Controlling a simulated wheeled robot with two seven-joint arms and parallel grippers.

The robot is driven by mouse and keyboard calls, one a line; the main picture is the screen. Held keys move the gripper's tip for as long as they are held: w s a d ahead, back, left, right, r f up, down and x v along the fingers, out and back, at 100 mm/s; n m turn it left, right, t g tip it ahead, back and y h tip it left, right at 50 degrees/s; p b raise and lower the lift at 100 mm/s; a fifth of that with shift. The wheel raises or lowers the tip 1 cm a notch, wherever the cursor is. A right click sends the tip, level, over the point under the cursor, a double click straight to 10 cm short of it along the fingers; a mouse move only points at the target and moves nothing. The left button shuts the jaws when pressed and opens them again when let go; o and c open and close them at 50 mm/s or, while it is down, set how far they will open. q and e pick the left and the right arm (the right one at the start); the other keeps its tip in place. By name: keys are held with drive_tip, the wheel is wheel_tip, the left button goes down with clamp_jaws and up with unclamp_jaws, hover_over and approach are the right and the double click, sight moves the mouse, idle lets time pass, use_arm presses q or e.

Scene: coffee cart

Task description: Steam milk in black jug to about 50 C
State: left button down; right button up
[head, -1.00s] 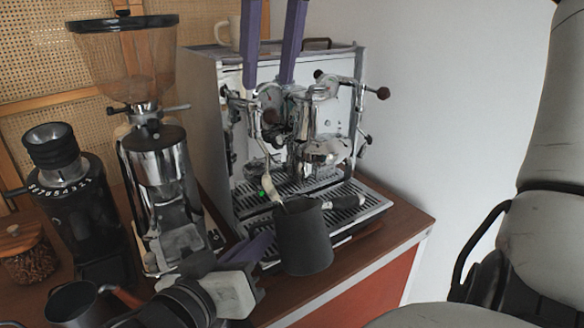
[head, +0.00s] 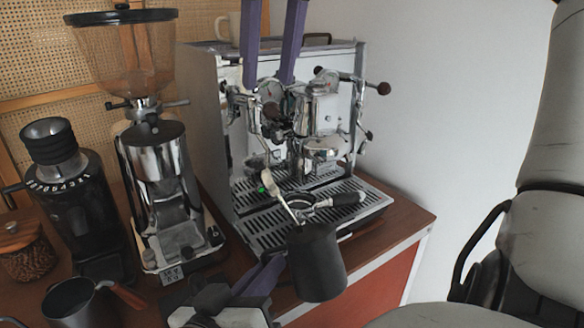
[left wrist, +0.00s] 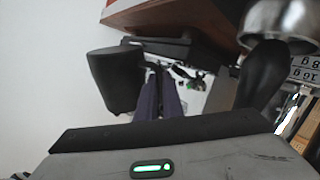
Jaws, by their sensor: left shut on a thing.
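The black jug (head: 317,265) is off the counter, in front of the machine's drip tray, slightly tilted. My left gripper (head: 268,274) has its purple fingers closed at the jug's left side. The handle is hidden there. In the left wrist view the jug (left wrist: 113,80) is beside my purple fingers (left wrist: 160,92). A pale stick with a green light (head: 270,187) slants down toward the jug's mouth. I cannot tell whether it goes inside. The milk is not visible. My right gripper (head: 268,84) reaches down before the espresso machine (head: 205,120), its two purple fingers apart and nothing visible between them.
A portafilter (head: 340,201) lies on the drip tray (head: 262,232). A grinder (head: 160,165), a black device (head: 65,195), a bean jar (head: 22,250) and a metal pot (head: 72,300) stand to the left. The counter's right edge is near the jug.

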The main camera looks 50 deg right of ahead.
sight(286, 283)
use_arm(q)
drive_tip(key=shift+s+a+f, duration=0.2)
drive_tip(key=shift+s+f, duration=0.3)
drive_tip(key=shift+s+a+f, duration=0.15)
drive_tip(key=shift+s+f, duration=0.35)
use_arm(e)
drive_tip(key=shift+f, duration=0.25)
use_arm(q)
drive_tip(key=shift+s, duration=0.1)
use_arm(e)
drive_tip(key=shift+r, duration=0.1)
